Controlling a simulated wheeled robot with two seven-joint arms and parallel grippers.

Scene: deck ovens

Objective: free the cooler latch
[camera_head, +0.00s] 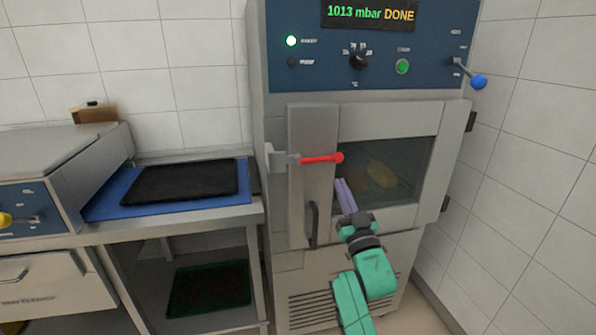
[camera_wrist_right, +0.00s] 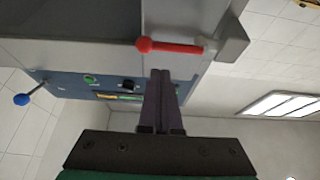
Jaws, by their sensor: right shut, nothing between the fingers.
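The cooler latch is a red lever with a ball end (camera_head: 322,158) on a grey bracket at the left edge of the cooler door. It lies about level, the ball end pointing right across the door. The right gripper (camera_head: 341,183) is shut and empty, just below the ball end in the head view. In the right wrist view the red lever (camera_wrist_right: 172,47) lies just past the shut fingertips (camera_wrist_right: 160,73); I cannot tell whether they touch. The cooler door (camera_head: 390,122) is shut, with a yellowish item (camera_head: 382,176) behind its window. My left gripper is not in view.
A black door handle (camera_head: 313,225) is below the latch. A black tray (camera_head: 180,183) lies on a blue mat on the left bench.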

